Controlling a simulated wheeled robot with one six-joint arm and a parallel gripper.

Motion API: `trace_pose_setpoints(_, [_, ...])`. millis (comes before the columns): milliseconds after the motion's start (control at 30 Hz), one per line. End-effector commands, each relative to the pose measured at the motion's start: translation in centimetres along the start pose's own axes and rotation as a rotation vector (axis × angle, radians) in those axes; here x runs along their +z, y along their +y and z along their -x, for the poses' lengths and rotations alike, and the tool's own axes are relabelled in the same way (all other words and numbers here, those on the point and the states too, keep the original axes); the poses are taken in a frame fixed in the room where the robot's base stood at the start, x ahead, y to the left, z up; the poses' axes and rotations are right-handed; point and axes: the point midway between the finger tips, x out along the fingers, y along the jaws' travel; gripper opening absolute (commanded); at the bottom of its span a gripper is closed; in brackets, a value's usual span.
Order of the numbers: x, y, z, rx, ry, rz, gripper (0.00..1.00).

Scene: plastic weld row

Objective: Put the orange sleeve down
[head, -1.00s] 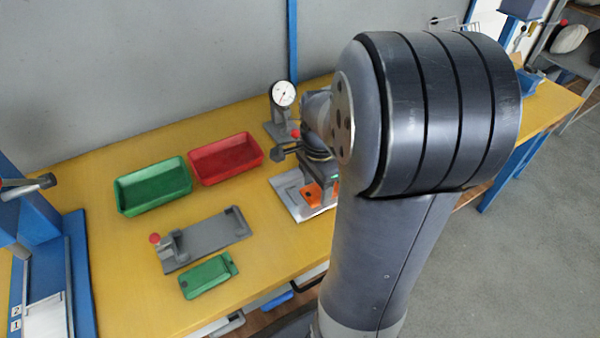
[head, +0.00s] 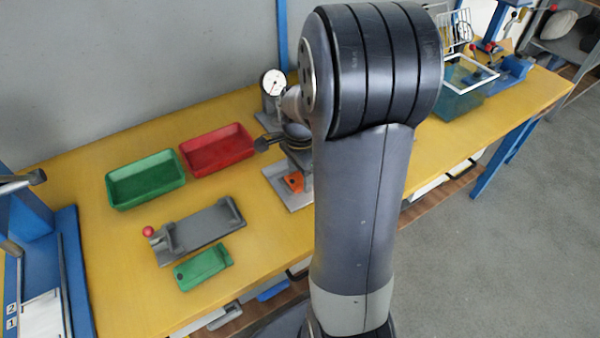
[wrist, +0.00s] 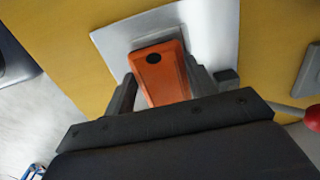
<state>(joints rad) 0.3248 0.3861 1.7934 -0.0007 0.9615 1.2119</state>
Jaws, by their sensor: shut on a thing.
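The orange sleeve (wrist: 160,72) is between the two fingers of my gripper (wrist: 158,92) in the wrist view. It has a dark round hole near its far end. My gripper is shut on it. In the head view a small part of the orange sleeve (head: 294,182) shows beside my arm, and my arm hides the rest. Below the sleeve is a pale flat plate (wrist: 212,28) with a grey raised block on it. I cannot tell whether the sleeve touches the plate.
On the yellow table (head: 90,240) stand a green bin (head: 146,180), a red bin (head: 217,150), a dial gauge (head: 273,83), a grey fixture (head: 205,228) with a red knob, and a green part (head: 202,267). A blue-green bin (head: 458,100) stands at the right.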

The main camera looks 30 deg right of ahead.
Motion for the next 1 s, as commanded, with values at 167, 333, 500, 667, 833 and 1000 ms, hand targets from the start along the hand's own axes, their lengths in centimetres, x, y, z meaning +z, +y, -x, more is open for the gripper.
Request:
trace_pose_setpoints(167, [0.0,0.0,-0.4,0.001,0.000,0.000,0.59])
trace_pose_setpoints(333, [0.0,0.0,-0.4,0.001,0.000,0.000,0.73])
trace_pose_setpoints(500, [0.0,0.0,-0.4,0.001,0.000,0.000,0.76])
trace_pose_setpoints(667, [0.0,0.0,0.0,0.000,0.000,0.000,0.76])
trace_pose_setpoints(833, [0.0,-0.1,2.2,-0.004,0.002,0.000,0.76])
trace_pose_setpoints(1000, [0.0,-0.1,6.0,-0.006,0.002,0.000,0.76])
